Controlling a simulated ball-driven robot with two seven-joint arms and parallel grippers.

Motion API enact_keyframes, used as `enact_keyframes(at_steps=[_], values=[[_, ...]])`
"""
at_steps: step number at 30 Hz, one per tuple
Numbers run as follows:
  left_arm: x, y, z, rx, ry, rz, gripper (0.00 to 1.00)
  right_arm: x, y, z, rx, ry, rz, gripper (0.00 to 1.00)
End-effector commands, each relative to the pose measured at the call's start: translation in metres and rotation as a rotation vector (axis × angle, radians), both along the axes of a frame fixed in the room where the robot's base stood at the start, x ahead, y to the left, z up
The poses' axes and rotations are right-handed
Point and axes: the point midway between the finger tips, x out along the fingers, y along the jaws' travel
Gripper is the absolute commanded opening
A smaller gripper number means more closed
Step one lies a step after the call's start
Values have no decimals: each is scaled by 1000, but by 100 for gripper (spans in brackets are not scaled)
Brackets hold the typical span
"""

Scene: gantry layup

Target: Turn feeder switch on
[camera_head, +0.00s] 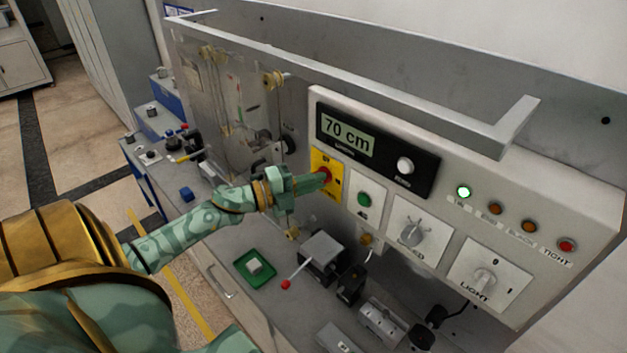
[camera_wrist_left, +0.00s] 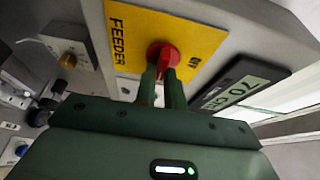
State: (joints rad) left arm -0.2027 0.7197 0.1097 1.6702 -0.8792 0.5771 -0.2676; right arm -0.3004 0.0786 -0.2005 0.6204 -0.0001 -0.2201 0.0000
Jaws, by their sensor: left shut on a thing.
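The feeder switch is a red rotary knob (camera_wrist_left: 164,56) on a yellow plate (camera_wrist_left: 205,42) marked FEEDER in the left wrist view. In the head view the yellow plate (camera_head: 336,185) sits on the grey control panel, left of the green button. My left gripper (camera_head: 322,178) reaches the knob from the left, and its fingers (camera_wrist_left: 162,86) are shut on the red knob. The fingers hide part of the knob, and I cannot read its exact pointer position. My right gripper does not show.
A display reading 70 cm (camera_head: 347,131) is above the switch. A green button (camera_head: 364,200), a speed dial (camera_head: 411,234) and a light switch (camera_head: 484,281) are to the right. A metal rail (camera_head: 400,95) juts out above. A green tray (camera_head: 242,271) and a red-tipped lever (camera_head: 296,273) are below.

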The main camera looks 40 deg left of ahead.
Motion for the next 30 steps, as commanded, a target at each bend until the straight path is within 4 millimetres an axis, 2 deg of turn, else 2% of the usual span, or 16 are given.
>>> enact_keyframes(at_steps=[16, 17, 18, 19, 26, 30], values=[[0, 0, -2, 24, 1, 0, 0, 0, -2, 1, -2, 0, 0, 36], [0, 0, -2, 24, 1, 0, 19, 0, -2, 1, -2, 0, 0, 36], [0, 0, -2, 24, 1, 0, 30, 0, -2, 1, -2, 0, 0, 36], [0, 0, -2, 24, 0, 0, 33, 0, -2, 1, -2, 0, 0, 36], [0, 0, -1, 22, 0, 0, 33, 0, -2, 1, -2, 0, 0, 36], [-7, 3, -2, 21, 0, 0, 33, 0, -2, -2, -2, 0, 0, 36]])
